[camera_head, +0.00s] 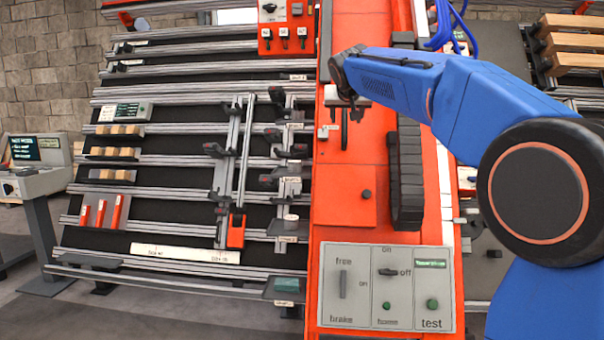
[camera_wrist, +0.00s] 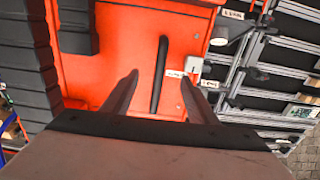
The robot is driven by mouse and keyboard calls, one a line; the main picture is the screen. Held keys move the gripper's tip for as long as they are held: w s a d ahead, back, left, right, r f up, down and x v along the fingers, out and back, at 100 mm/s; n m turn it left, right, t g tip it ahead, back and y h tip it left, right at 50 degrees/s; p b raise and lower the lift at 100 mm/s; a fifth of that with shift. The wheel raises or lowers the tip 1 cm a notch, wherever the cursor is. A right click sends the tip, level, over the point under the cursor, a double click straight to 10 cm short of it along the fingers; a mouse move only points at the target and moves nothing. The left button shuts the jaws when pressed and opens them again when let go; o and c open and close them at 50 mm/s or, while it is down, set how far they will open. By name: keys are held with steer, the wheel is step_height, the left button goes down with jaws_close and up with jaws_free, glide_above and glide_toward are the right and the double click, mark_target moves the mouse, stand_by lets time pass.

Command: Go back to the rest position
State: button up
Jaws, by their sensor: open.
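My gripper (camera_head: 352,108) is at the end of my blue arm, over the upper part of the orange gantry panel (camera_head: 345,190). In the wrist view its two dark fingers (camera_wrist: 162,82) stand apart and hold nothing. A black bar handle (camera_wrist: 160,65) on the orange panel shows between and beyond the fingers. I cannot tell how far the fingertips are from the handle.
A control panel (camera_head: 385,285) with brake, on/off and test controls is at the front of the orange beam. A black cable chain (camera_head: 408,170) runs along it. Left are metal rails (camera_head: 180,205) with wooden blocks and red pieces. A console (camera_head: 35,165) stands far left.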

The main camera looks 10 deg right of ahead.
steer(key=s+f+n+g+y, duration=0.1)
steer(key=s+f+g, duration=0.1)
steer(key=s+f, duration=1.2)
steer(key=s+f+n+g+y, duration=0.1)
steer(key=s+f+g, duration=0.1)
steer(key=s+f, duration=1.3)
steer(key=s+f+n+g+y, duration=0.1)
steer(key=s+f+g, duration=0.2)
steer(key=s+f, duration=1.2)
steer(key=s, duration=0.8)
steer(key=shift+s+a, duration=0.35)
